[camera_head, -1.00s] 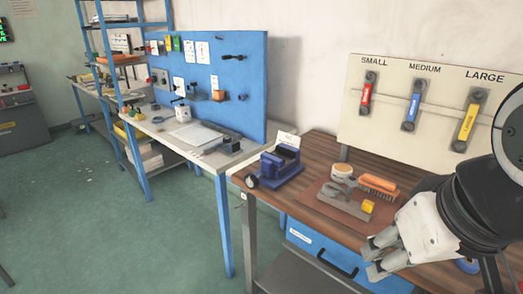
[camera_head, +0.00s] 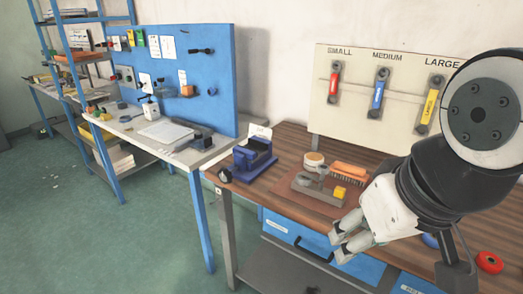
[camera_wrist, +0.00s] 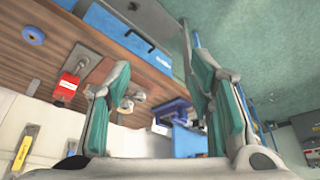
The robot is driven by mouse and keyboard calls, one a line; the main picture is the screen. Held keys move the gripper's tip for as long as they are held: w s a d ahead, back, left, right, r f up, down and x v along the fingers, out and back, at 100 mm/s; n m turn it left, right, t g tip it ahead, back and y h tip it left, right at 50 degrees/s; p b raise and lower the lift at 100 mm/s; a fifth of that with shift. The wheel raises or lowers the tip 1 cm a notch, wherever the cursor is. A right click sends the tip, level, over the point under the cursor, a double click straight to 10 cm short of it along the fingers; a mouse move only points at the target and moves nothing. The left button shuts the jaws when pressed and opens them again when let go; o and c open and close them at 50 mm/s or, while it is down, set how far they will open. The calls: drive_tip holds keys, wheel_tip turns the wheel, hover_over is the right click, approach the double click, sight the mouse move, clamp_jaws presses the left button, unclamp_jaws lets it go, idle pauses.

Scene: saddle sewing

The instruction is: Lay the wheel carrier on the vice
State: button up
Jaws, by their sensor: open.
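Three tool-like pieces hang on a pale board, a red one (camera_head: 334,84) under SMALL, a blue one (camera_head: 379,92) under MEDIUM and a yellow one (camera_head: 429,104) under LARGE. I cannot tell which thing is the wheel carrier. A dark blue vice (camera_head: 254,160) stands at the left end of the wooden bench. My gripper (camera_head: 338,246) is open and empty, near the bench's front edge, right of the vice and apart from it.
A blue drawer (camera_head: 300,237) sits below. Another workbench (camera_head: 178,140) stands at left, and floor lies open before it.

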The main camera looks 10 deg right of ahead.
drive_tip(key=w+d+f+n+g+h, duration=0.4)
drive_tip(key=w+d+n, duration=0.15)
drive_tip(key=w, duration=0.25)
drive_tip(key=n+t+h+p, duration=0.2)
drive_tip(key=n+t+h, duration=0.75)
drive_tip(key=n, duration=0.95)
approach(320, 170)
drive_tip(key=shift+m+g+h, duration=0.25)
drive_tip(key=shift+g+h, duration=0.4)
drive_tip(key=shift+h, duration=0.3)
drive_tip(key=w+d, duration=0.2)
drive_tip(key=w+d+f, duration=0.1)
drive_tip(key=w+d, duration=0.1)
drive_tip(key=d, duration=0.1)
drive_tip(key=shift+f, duration=0.2)
drive_tip(key=shift+r+p+x, duration=0.2)
drive_tip(key=shift+p+x, duration=0.35)
drive_tip(key=shift+x, duration=2.15)
drive_tip(key=shift+w+a, duration=0.1)
drive_tip(key=shift+w, duration=0.05)
clamp_jaws()
